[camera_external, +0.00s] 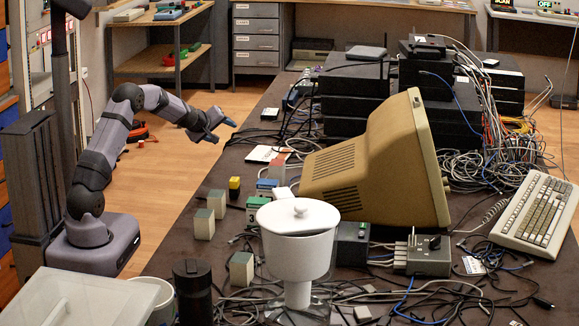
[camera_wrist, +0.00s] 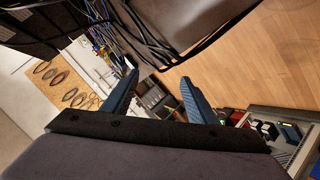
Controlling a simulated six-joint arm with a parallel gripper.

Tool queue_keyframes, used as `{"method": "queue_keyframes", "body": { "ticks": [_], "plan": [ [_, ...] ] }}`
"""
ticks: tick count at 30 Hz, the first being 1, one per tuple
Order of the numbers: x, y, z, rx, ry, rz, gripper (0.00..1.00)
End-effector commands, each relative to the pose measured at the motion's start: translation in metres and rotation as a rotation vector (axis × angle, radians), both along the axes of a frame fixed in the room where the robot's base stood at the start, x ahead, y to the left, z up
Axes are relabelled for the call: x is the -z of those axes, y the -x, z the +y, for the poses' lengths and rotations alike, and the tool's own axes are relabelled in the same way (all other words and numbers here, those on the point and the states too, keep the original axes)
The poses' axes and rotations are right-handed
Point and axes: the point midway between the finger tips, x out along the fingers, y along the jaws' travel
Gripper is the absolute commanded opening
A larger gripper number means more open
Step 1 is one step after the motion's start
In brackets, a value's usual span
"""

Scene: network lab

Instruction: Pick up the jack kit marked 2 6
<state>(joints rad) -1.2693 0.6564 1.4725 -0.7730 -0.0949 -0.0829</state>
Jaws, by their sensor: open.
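My gripper (camera_external: 224,121) is in the air at the left side of the dark table, above and apart from the things on it. In the wrist view, my gripper (camera_wrist: 158,76) has its two blue fingers spread with nothing between them. No marking 2 6 is readable in either view, so I cannot tell which thing is the jack kit. Small box-like pieces stand on the table's left part: a grey-green block (camera_external: 204,224), another block (camera_external: 217,203), a third block (camera_external: 241,269), a yellow and black piece (camera_external: 234,187) and a green-fronted piece (camera_external: 257,211).
A beige monitor (camera_external: 370,160) fills the table's middle, with black network boxes (camera_external: 352,90) and tangled cables behind it. A white lidded pot (camera_external: 298,245) stands in front. A keyboard (camera_external: 535,213) lies at right. Loose cables cover the near table.

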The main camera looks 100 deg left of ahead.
Motion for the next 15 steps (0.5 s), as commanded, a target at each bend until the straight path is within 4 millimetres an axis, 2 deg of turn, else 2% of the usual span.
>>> {"method": "queue_keyframes", "body": {
  "ticks": [1, 8, 11, 15],
  "plan": [
    [-0.021, -0.020, -0.011, 0.049, 0.045, -0.017, 0.53],
    [-0.057, -0.105, -0.073, 0.286, 0.254, -0.089, 0.53],
    [-0.082, -0.142, -0.109, 0.406, 0.346, -0.123, 0.53],
    [-0.125, -0.190, -0.169, 0.589, 0.478, -0.174, 0.53]
  ]
}}
